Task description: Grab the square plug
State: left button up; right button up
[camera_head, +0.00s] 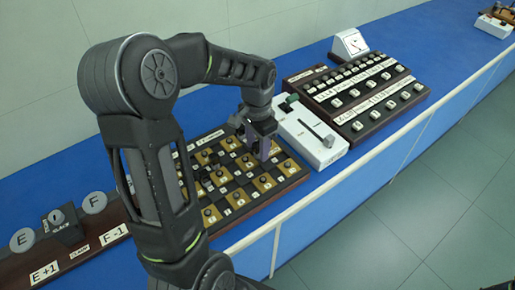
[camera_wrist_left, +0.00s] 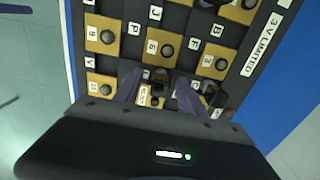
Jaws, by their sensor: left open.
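My left gripper (camera_head: 265,152) reaches down over the dark board (camera_head: 293,178) of gold tiles and round black knobs. In the left wrist view, its two fingers (camera_wrist_left: 159,92) are apart, on either side of a gold tile with a dark piece (camera_wrist_left: 158,74). I cannot tell whether this piece is the square plug or a round knob, nor whether the fingers touch it. Another dark, blocky piece (camera_wrist_left: 213,95) shows just right of the right finger, partly hidden. The gripper body hides the near part of the board in the wrist view. My right gripper is not in view.
A white box (camera_head: 312,134) with a slider and a green block stands right of the board. Beyond it are a dark button panel (camera_head: 350,92) and a white meter (camera_head: 348,44). A labelled wooden base (camera_head: 100,240) lies left. The blue bench's front edge runs along the right.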

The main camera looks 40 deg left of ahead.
pick_arm(q)
jog(key=shift+c, duration=0.6)
grip_shut()
